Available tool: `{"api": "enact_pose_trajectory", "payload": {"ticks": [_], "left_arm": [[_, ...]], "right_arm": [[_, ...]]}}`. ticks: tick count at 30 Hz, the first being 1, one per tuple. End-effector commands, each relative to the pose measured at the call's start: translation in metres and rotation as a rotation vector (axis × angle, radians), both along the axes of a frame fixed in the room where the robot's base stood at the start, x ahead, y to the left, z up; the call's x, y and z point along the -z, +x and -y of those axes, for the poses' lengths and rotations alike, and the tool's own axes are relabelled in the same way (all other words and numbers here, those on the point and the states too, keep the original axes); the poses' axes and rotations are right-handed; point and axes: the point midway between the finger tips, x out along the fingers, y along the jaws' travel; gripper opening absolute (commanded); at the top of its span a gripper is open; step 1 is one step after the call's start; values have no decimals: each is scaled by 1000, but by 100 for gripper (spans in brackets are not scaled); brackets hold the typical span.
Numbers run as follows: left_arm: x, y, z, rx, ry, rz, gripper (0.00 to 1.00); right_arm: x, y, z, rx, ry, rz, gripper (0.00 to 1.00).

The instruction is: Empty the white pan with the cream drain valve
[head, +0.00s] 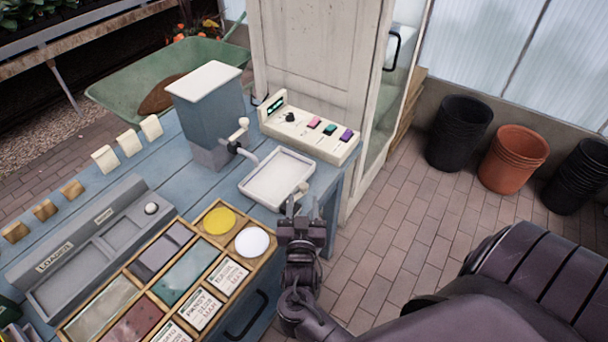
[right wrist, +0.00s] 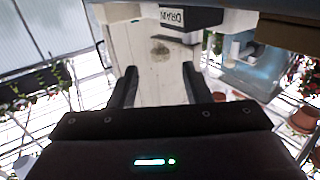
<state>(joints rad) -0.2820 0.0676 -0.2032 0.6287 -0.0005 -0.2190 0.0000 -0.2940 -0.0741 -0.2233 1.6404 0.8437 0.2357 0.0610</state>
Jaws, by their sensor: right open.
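The white pan (head: 277,180) sits near the right end of the blue bench, below the spout of a blue-grey dispenser. I cannot tell whether anything lies in it. A small cream part, seemingly the drain valve (head: 303,188), shows at its front right corner, partly behind my gripper. My right gripper (head: 302,204) is just in front of that corner, open, with nothing seen between its fingers. In the right wrist view the open fingers (right wrist: 160,82) point toward a dark-framed DRAIN label (right wrist: 173,17), seen upside down. My left gripper is not in view.
The dispenser (head: 208,112) with a cream lid stands behind the pan. A cream control panel (head: 310,130) with coloured switches is behind right. A wooden tray (head: 168,277) of compartments and a grey LOADER unit (head: 90,245) lie left. Black and terracotta pots (head: 512,158) stand on the floor right.

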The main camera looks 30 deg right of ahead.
Motion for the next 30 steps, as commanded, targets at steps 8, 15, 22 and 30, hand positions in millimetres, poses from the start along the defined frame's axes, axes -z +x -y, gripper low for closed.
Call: {"api": "enact_pose_trajectory", "payload": {"ticks": [8,15,22,30], "left_arm": [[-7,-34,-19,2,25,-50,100],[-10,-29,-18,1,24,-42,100],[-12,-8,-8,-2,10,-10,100],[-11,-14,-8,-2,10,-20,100]], "right_arm": [[-3,37,26,0,-3,2,44],[-1,55,40,0,0,0,44],[0,56,41,0,1,-2,44],[0,56,41,0,1,-1,16]]}}
